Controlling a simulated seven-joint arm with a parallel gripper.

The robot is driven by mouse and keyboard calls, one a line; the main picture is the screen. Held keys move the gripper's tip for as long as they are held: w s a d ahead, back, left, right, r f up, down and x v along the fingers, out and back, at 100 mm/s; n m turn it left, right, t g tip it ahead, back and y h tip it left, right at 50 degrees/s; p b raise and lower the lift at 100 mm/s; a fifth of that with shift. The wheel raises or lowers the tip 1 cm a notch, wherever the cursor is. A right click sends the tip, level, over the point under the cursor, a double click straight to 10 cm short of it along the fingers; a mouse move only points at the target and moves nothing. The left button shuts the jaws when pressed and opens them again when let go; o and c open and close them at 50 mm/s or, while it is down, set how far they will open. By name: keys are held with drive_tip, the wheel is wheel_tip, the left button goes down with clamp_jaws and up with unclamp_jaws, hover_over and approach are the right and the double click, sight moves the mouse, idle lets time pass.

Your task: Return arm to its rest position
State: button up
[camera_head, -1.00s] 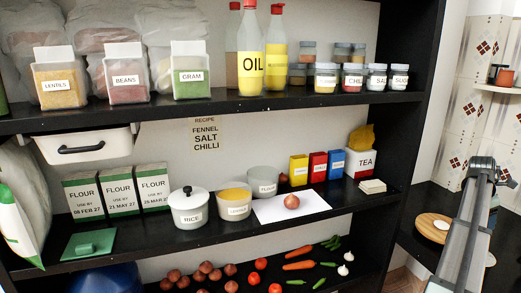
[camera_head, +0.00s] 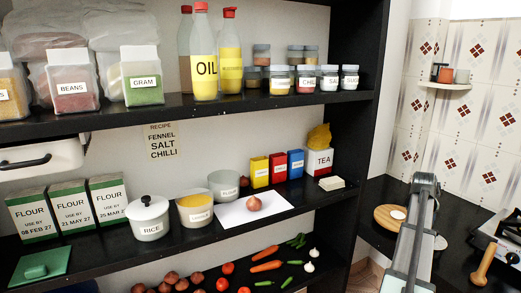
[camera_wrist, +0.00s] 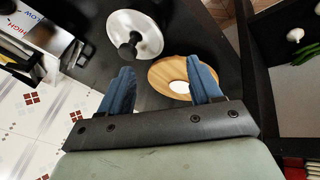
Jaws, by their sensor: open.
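My gripper (camera_wrist: 160,85) shows in the wrist view with its two blue fingers spread apart and nothing between them. Below the fingers are a dark counter and a round wooden board (camera_wrist: 158,78) with a small white item on it. In the head view my arm (camera_head: 412,240) rises at the lower right, in front of the counter and right of the shelf unit. The fingers cannot be made out in the head view.
The black shelf (camera_head: 110,118) holds jars, bottles, flour packs and pots on the left. A stove (camera_head: 503,232) stands at the right edge, with a wooden-handled item (camera_head: 485,266) beside it. A round metal lid (camera_wrist: 136,36) with a black knob lies beyond my fingers.

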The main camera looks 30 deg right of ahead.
drive_tip(key=w+a+f+m+g+y, duration=0.1)
drive_tip(key=w+a+f+y, duration=0.15)
drive_tip(key=a+f, duration=1.55)
drive_tip(key=w+a+f+y, duration=0.2)
drive_tip(key=a+f+y, duration=0.1)
drive_tip(key=a+f, duration=1.5)
drive_tip(key=s+a+f+n+g, duration=0.1)
drive_tip(key=s+a+f, duration=0.15)
drive_tip(key=a, duration=0.35)
drive_tip(key=s+a+f+g+y, duration=0.1)
drive_tip(key=s+a+f, duration=0.1)
drive_tip(key=a+f, duration=0.3)
drive_tip(key=s+a+f+n+g, duration=0.1)
drive_tip(key=s+a+f, duration=0.1)
drive_tip(key=a, duration=0.5)
drive_tip(key=s+a+f+n+g, duration=0.2)
drive_tip(key=s+a+f+n, duration=0.1)
drive_tip(key=s+a, duration=0.4)
drive_tip(key=s+a+f+n+g+h, duration=0.1)
drive_tip(key=s+a+f, duration=0.4)
drive_tip(key=a, duration=0.6)
drive_tip(key=shift+s+f+n+g, duration=0.4)
drive_tip(key=shift+s+n, duration=0.5)
drive_tip(key=shift+s, duration=0.35)
drive_tip(key=shift+a, duration=0.1)
